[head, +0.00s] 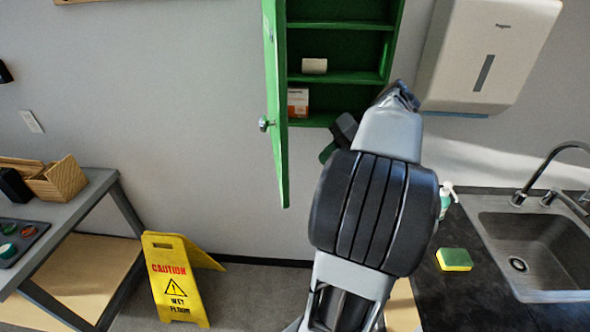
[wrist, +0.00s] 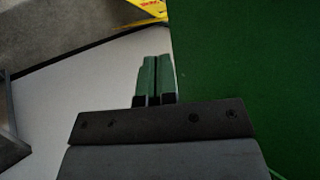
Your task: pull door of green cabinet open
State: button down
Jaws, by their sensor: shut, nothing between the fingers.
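The green cabinet (head: 345,78) hangs on the wall at the top centre of the head view. Its door (head: 276,95) stands swung out on the left, with a round metal knob (head: 265,124) on its outer face. The shelves inside show. My gripper (wrist: 155,78) is shut and empty in the wrist view, with its green fingertips close together. A large green surface (wrist: 250,80), likely the cabinet door, fills the right of that view just beside the fingers. I cannot tell whether they touch. In the head view my arm hides most of the gripper and the cabinet's lower right.
A white roll (head: 314,66) and a small box (head: 298,102) sit on the shelves. A towel dispenser (head: 487,55) hangs at right above a sink (head: 540,250) and counter. A yellow caution sign (head: 175,280) stands on the floor at left, beside a table (head: 95,188).

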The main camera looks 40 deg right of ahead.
jog(key=w+a+f+p, duration=0.1)
jog(key=w+a+f, duration=0.2)
jog(key=a, duration=0.3)
jog(key=shift+w+a, duration=0.2)
jog(key=shift+w, duration=0.15)
